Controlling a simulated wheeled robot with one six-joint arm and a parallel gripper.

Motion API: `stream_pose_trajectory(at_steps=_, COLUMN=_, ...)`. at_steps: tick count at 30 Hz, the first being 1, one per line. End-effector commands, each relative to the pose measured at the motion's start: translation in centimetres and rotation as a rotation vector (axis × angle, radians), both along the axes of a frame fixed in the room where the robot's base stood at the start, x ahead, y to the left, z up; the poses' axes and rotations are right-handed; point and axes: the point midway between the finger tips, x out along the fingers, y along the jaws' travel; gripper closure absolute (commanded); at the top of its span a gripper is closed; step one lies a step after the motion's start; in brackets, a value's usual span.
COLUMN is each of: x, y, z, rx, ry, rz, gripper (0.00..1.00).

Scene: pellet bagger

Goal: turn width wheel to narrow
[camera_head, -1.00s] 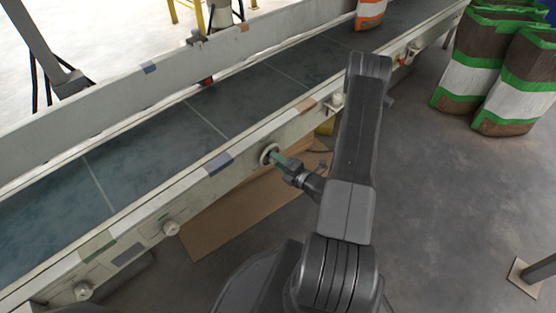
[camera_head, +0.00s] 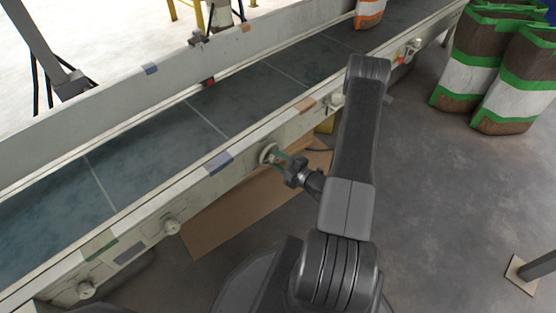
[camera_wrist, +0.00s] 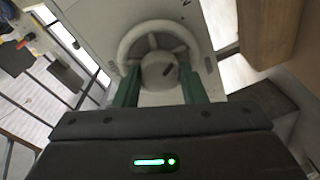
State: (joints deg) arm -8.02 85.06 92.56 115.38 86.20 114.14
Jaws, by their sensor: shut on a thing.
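The width wheel (camera_head: 268,154) is a small pale handwheel on the near side rail of the conveyor. In the wrist view the wheel (camera_wrist: 158,32) shows a round rim, spokes and a rounded hub with a dark slot. My gripper (camera_head: 281,158) reaches it from the right, with its green fingers at the wheel. In the wrist view the two fingers of my gripper (camera_wrist: 160,88) stand either side of the hub. They are shut on the wheel's hub; the exact contact at the fingertips is partly hidden.
The conveyor belt (camera_head: 180,138) runs behind the rail. Other pale knobs (camera_head: 171,227) sit along the rail. A cardboard sheet (camera_head: 235,215) lies on the floor below. Filled bags (camera_head: 470,65) stand at the upper right. The grey floor (camera_head: 450,200) at right is open.

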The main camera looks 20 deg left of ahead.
Motion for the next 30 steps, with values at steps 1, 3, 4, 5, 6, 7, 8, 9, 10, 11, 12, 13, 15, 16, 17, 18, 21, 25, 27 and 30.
stream_pose_trajectory(at_steps=1, x=-0.1, y=-0.1, z=-0.2, rx=-0.003, ry=0.006, rz=-0.001, gripper=0.85)
stream_pose_trajectory(at_steps=3, x=-0.1, y=-0.1, z=-0.2, rx=-0.001, ry=0.008, rz=-0.001, gripper=0.85)
stream_pose_trajectory(at_steps=4, x=-0.1, y=-0.1, z=-0.2, rx=-0.001, ry=0.008, rz=-0.001, gripper=0.85)
stream_pose_trajectory(at_steps=5, x=-0.1, y=-0.1, z=-0.2, rx=-0.002, ry=0.008, rz=-0.001, gripper=0.85)
stream_pose_trajectory(at_steps=6, x=-0.1, y=-0.1, z=-0.2, rx=-0.002, ry=0.008, rz=-0.001, gripper=0.85)
stream_pose_trajectory(at_steps=7, x=-0.1, y=-0.1, z=-0.2, rx=-0.002, ry=0.007, rz=-0.001, gripper=0.85)
stream_pose_trajectory(at_steps=8, x=-0.1, y=-0.1, z=-0.2, rx=-0.002, ry=0.007, rz=-0.001, gripper=0.85)
stream_pose_trajectory(at_steps=9, x=-0.1, y=-0.1, z=-0.2, rx=-0.002, ry=0.007, rz=-0.001, gripper=0.85)
stream_pose_trajectory(at_steps=10, x=-0.1, y=-0.1, z=-0.2, rx=-0.002, ry=0.007, rz=-0.001, gripper=0.85)
stream_pose_trajectory(at_steps=11, x=-0.1, y=-0.1, z=-0.2, rx=-0.002, ry=0.007, rz=-0.001, gripper=0.61)
stream_pose_trajectory(at_steps=12, x=-0.1, y=-0.1, z=-0.2, rx=-0.002, ry=0.007, rz=-0.001, gripper=0.54)
stream_pose_trajectory(at_steps=13, x=-0.1, y=-0.1, z=-0.2, rx=-0.002, ry=0.007, rz=-0.001, gripper=0.54)
stream_pose_trajectory(at_steps=15, x=-0.1, y=0.0, z=-0.1, rx=-0.002, ry=0.006, rz=0.0, gripper=0.54)
stream_pose_trajectory(at_steps=16, x=-0.1, y=0.0, z=-0.1, rx=-0.001, ry=0.005, rz=0.0, gripper=0.54)
stream_pose_trajectory(at_steps=17, x=-0.1, y=0.0, z=-0.1, rx=-0.001, ry=0.005, rz=0.0, gripper=0.54)
stream_pose_trajectory(at_steps=18, x=-0.1, y=0.0, z=-0.1, rx=-0.001, ry=0.004, rz=0.0, gripper=0.54)
stream_pose_trajectory(at_steps=21, x=-0.1, y=-0.1, z=-0.1, rx=0.0, ry=0.004, rz=-0.001, gripper=0.54)
stream_pose_trajectory(at_steps=25, x=-0.2, y=-1.1, z=0.1, rx=0.0, ry=0.005, rz=-0.004, gripper=0.54)
stream_pose_trajectory(at_steps=27, x=-0.5, y=-2.0, z=0.2, rx=0.0, ry=0.006, rz=-0.004, gripper=0.54)
stream_pose_trajectory(at_steps=30, x=-1.0, y=-3.7, z=0.3, rx=0.0, ry=0.007, rz=-0.007, gripper=0.54)
